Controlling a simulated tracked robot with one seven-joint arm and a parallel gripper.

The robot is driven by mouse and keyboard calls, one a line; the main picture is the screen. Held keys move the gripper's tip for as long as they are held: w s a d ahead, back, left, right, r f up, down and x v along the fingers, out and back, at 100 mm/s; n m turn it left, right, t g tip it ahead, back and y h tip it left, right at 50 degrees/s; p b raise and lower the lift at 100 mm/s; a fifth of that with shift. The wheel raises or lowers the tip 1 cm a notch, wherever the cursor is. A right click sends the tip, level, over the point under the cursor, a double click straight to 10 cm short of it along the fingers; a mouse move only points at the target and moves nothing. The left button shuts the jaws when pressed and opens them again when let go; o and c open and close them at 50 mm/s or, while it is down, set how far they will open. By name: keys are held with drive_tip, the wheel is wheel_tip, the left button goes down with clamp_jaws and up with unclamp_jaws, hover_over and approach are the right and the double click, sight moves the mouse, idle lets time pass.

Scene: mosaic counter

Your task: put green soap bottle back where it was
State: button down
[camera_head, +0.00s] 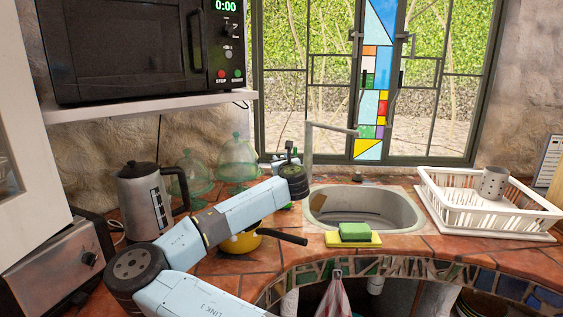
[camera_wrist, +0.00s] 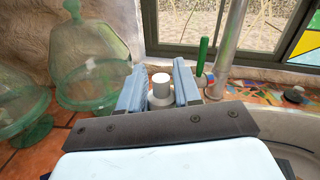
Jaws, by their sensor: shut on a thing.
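My gripper (camera_wrist: 160,84) is shut on a bottle with a pale round cap (camera_wrist: 160,79), seen end-on between the two light-blue fingers. In the head view my gripper (camera_head: 284,160) is mostly hidden behind my arm's end, at the back of the counter left of the sink. I cannot tell whether the bottle touches the counter.
Green glass domes (camera_head: 238,158) stand left of my gripper. A green-handled item (camera_wrist: 201,62) and the tap (camera_head: 311,150) are close on its right. The sink (camera_head: 365,208), a sponge (camera_head: 355,231), a dish rack (camera_head: 480,208), a kettle (camera_head: 145,200) and a yellow pan (camera_head: 243,242) are around.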

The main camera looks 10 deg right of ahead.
drive_tip(key=shift+f, duration=0.1)
drive_tip(key=c, duration=0.8)
unclamp_jaws()
drive_tip(key=s, duration=1.2)
drive_tip(key=shift+a, duration=0.3)
